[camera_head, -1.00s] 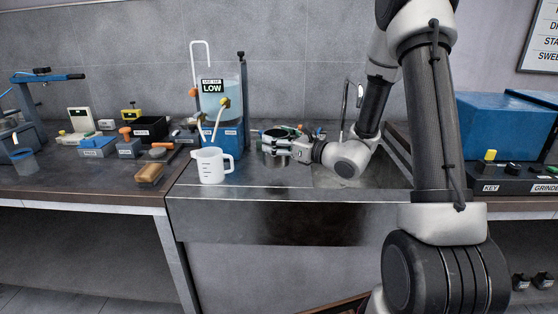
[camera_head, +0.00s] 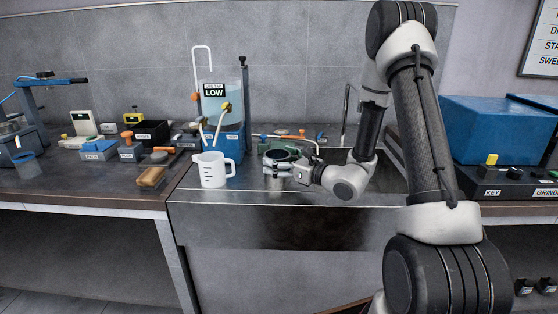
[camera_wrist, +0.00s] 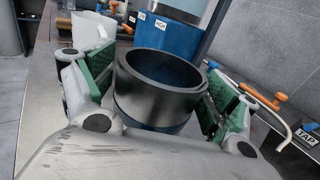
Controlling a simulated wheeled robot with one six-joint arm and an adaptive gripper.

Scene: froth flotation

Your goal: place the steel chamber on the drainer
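The steel chamber (camera_head: 277,171) is an open-topped dark metal cylinder. In the wrist view the chamber (camera_wrist: 160,100) stands close to upright between my fingers, its rim facing the camera. My gripper (camera_head: 280,160) reaches it from the right, low over the steel drainer (camera_head: 245,193) beside the sink.
A white measuring jug (camera_head: 212,170) stands just left of the chamber. Behind is the blue-based flotation cell (camera_head: 228,138) with a tank marked LOW. The drainer's front strip is clear.

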